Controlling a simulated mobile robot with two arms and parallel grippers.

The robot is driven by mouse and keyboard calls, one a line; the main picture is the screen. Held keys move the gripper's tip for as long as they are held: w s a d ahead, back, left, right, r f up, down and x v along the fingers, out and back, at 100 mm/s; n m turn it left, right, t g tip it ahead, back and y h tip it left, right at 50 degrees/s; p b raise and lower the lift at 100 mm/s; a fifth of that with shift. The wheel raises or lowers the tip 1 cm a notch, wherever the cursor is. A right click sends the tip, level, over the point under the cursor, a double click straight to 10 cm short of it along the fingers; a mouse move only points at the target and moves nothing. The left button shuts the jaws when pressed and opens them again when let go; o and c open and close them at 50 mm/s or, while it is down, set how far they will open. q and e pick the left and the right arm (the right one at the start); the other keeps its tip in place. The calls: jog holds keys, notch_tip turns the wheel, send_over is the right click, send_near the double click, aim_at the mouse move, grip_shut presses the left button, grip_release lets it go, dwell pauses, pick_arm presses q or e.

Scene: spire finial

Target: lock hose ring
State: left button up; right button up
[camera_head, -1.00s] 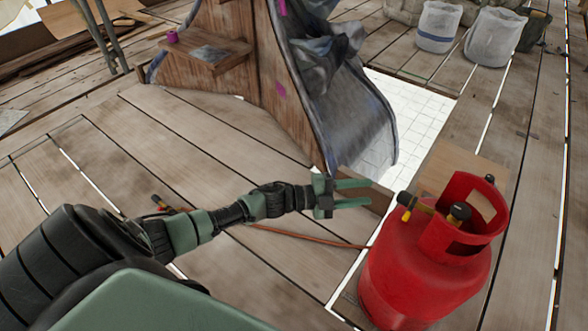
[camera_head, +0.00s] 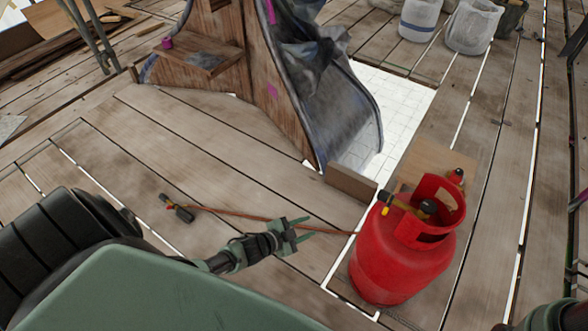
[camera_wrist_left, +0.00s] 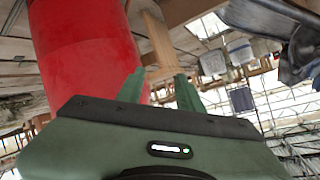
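A red gas cylinder (camera_head: 400,262) stands upright on the planks, right of centre, with an open collar on top. A black and yellow fitting (camera_head: 387,198) and dark knobs (camera_head: 428,207) show at its collar. A thin orange-brown hose (camera_head: 235,213) runs along the planks from a dark hand tool (camera_head: 177,209) to the cylinder. I cannot make out a separate hose ring. My left gripper (camera_head: 306,229) is open and empty, left of the cylinder and apart from it. In the left wrist view its two green fingers (camera_wrist_left: 158,92) are spread, with the red cylinder (camera_wrist_left: 85,55) beyond them.
A wooden structure (camera_head: 285,100) with a grey sheet-covered slope stands behind. An opening (camera_head: 400,105) in the deck shows a white grid. White buckets (camera_head: 472,28) stand at the back right. Part of my right arm (camera_head: 555,317) shows at the lower right.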

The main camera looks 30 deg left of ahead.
pick_arm(q)
jog(key=shift+n+g+y, duration=0.5)
jog(key=shift+n+g, duration=0.1)
jog(key=shift+n, duration=0.3)
jog(key=shift+s+a+f+p, duration=0.1)
jog(key=shift+s+f+p, duration=0.25)
jog(key=shift+s, duration=0.55)
jog(key=shift+s+d+f+p, duration=0.1)
jog(key=shift+s+f+p, duration=0.3)
jog(key=shift+s, duration=0.45)
jog(key=shift+s+a+f+p, duration=0.1)
jog(key=shift+s+f+p, duration=0.25)
jog(key=shift+s, duration=0.55)
